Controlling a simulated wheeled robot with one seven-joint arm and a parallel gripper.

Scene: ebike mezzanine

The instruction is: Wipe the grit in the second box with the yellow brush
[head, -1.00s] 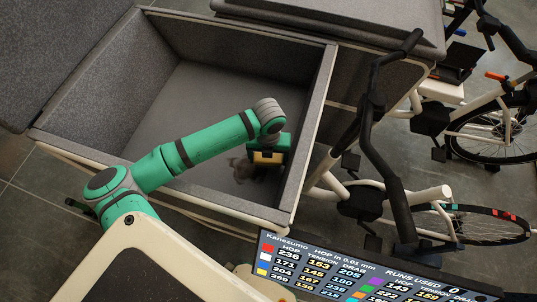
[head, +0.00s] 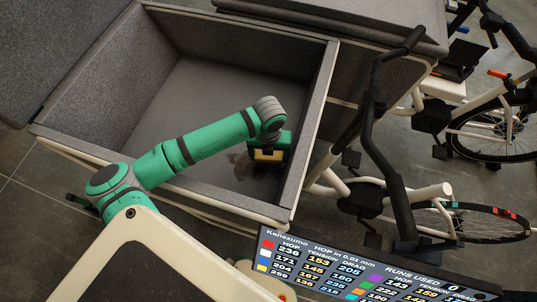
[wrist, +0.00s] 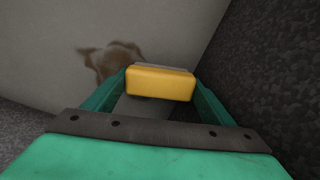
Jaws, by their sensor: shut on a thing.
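The yellow brush (wrist: 160,83) is held between the two green fingers of my gripper (wrist: 158,95) in the wrist view. In the head view the brush (head: 267,155) shows below my gripper (head: 272,145), inside the open grey box near its right front corner. The grit is a brown smudged patch (wrist: 110,60) on the box floor, just left of and beyond the brush in the wrist view. It also shows left of the gripper in the head view (head: 240,164). I cannot tell whether the bristles touch the floor.
The open box (head: 232,24) has grey felt walls with a pale rim; a wall stands close to the gripper on the right. A closed box lid (head: 345,22) lies beyond. Black handlebars (head: 376,130) stand close right of the box. A scoreboard screen (head: 370,268) is in front.

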